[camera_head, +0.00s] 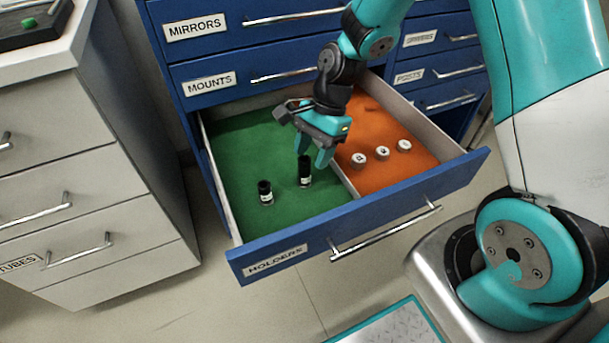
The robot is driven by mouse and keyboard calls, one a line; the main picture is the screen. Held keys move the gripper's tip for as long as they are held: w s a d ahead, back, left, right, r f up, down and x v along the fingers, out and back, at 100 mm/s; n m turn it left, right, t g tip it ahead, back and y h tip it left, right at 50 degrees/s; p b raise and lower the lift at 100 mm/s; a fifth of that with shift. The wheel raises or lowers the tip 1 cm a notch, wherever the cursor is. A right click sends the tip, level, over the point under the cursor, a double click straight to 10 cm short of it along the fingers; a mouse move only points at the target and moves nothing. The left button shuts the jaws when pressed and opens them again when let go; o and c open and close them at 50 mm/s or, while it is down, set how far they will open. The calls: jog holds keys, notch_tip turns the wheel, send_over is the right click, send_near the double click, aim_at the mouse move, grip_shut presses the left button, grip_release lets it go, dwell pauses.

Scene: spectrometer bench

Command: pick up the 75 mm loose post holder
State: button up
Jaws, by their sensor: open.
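Two black post holders with white labels stand upright on the green side of the open HOLDERS drawer (350,228). The taller post holder (305,172) is nearer the divider, and the shorter post holder (265,192) is to its left. I cannot read their labels, so I cannot confirm which is 75 mm. My gripper (312,160) is open, with teal fingers pointing down into the drawer. Its fingers are at or just above the top of the taller holder and partly overlap it in the picture. I cannot tell whether they touch.
Several round white-topped pieces (382,153) stand on the orange side, right of the divider (348,183). Closed MOUNTS (240,82) and MIRRORS (240,25) drawers are above. A grey cabinet (90,180) stands left. The green floor left of the holders is clear.

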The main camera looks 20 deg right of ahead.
aim_at(303, 172)
jog(key=x, duration=0.1)
jog(key=b+x, duration=0.1)
jog(key=x, duration=0.1)
jog(key=b+x, duration=0.1)
jog(key=x, duration=0.1)
jog(key=shift+w+a, duration=0.2)
jog(key=shift+w, duration=0.1)
grip_shut()
jog(key=c, duration=0.9)
grip_release()
jog(key=shift+r, duration=0.1)
